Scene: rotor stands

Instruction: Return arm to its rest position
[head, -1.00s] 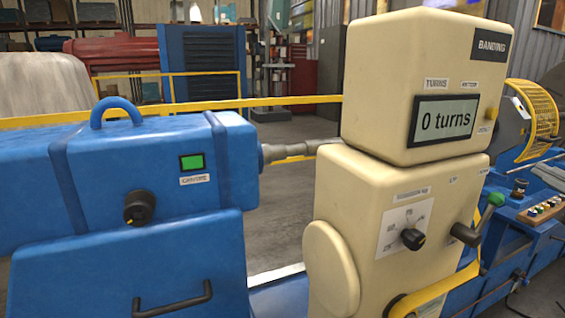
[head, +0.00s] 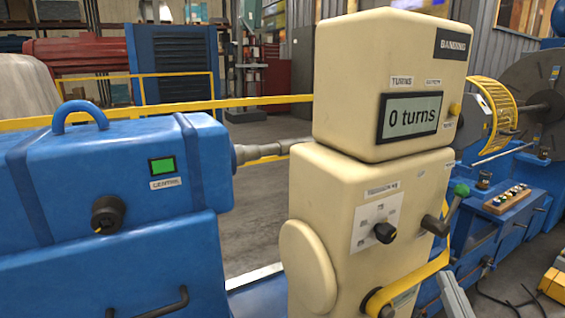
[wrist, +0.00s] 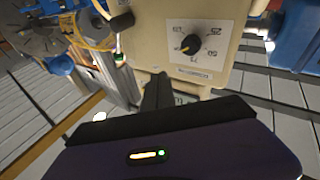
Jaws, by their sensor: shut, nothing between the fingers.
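My gripper (wrist: 157,90) shows in the wrist view as dark fingers closed together, with nothing between them. The cream banding machine (head: 345,230) stands in the middle of the head view and at the top of the wrist view. Its dial panel (wrist: 208,42) with a black knob (wrist: 191,44) lies beyond my fingertips, apart from them as far as I can tell. In the head view the same knob (head: 385,232) sits below a display (head: 411,117) that reads "0 turns". My gripper is not clearly visible in the head view.
A blue machine (head: 190,262) with a green-lit screen (head: 162,166) stands at the left. A yellow rail (head: 267,101) crosses behind. Open floor (head: 258,205) shows between the machines.

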